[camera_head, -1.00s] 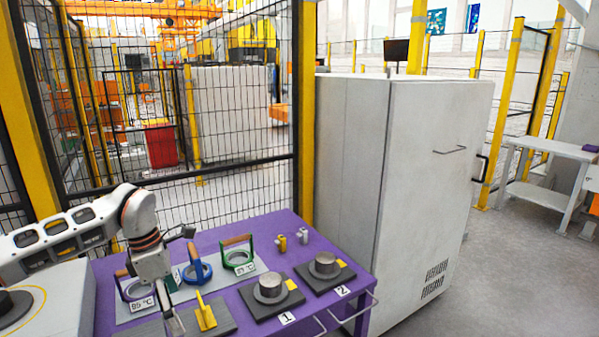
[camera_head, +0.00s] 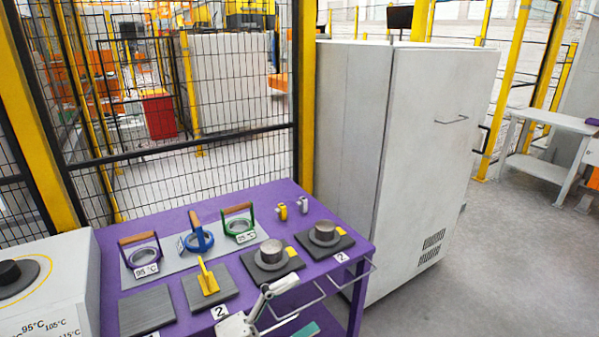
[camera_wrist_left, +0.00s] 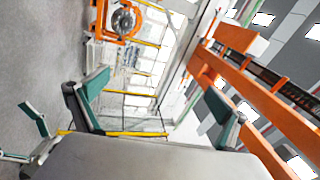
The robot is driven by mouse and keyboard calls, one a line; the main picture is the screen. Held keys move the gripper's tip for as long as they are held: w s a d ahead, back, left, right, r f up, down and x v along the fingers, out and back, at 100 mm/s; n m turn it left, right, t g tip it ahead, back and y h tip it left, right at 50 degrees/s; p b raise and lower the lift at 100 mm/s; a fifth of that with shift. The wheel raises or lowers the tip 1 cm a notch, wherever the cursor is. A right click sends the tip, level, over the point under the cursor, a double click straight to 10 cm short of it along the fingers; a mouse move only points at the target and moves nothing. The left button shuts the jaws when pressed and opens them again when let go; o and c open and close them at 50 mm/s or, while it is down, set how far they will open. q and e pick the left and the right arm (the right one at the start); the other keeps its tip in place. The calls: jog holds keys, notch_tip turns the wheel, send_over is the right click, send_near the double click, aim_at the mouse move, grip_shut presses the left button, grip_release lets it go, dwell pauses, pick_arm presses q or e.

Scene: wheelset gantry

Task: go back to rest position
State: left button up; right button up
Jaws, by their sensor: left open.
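My left gripper (camera_head: 304,302) shows at the bottom of the head view, in front of the table's near edge. In the left wrist view its two fingers (camera_wrist_left: 158,100) with green pads stand wide apart with nothing between them. My right gripper (camera_wrist_left: 15,132) shows at the left edge of the left wrist view, small, with its fingers spread and empty. It is not made out in the head view. The purple table (camera_head: 190,208) holds a purple ring tool (camera_head: 140,255), a blue one (camera_head: 199,235) and a green one (camera_head: 239,224), all wooden-handled.
Grey blocks with metal cylinders (camera_head: 271,252) (camera_head: 324,233) and a yellow-handled plate (camera_head: 210,290) sit near the table's front. A tall grey cabinet (camera_head: 430,150) stands right of the table, and a mesh fence (camera_head: 200,150) behind it.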

pick_arm(q)
jog(key=s+a+f+n+t+y, duration=0.1)
jog(key=a+f+n+t+y, duration=0.5)
jog(key=a+f+n+y, duration=0.75)
jog(key=s+a+f+n+g+y, duration=0.1)
jog(key=s+a+f+n+g, duration=0.1)
jog(key=s+a+f+n, duration=0.2)
jog(key=s+a+f+n+g+y, duration=0.2)
jog(key=s+a+f+n, duration=0.2)
jog(key=s+f+n, duration=0.3)
jog(key=s+f, duration=0.3)
jog(key=f, duration=0.2)
jog(key=shift+s+a+f+n+g, duration=0.15)
jog(key=shift+s+a+n+g, duration=0.05)
jog(key=shift+a+n+g, duration=0.2)
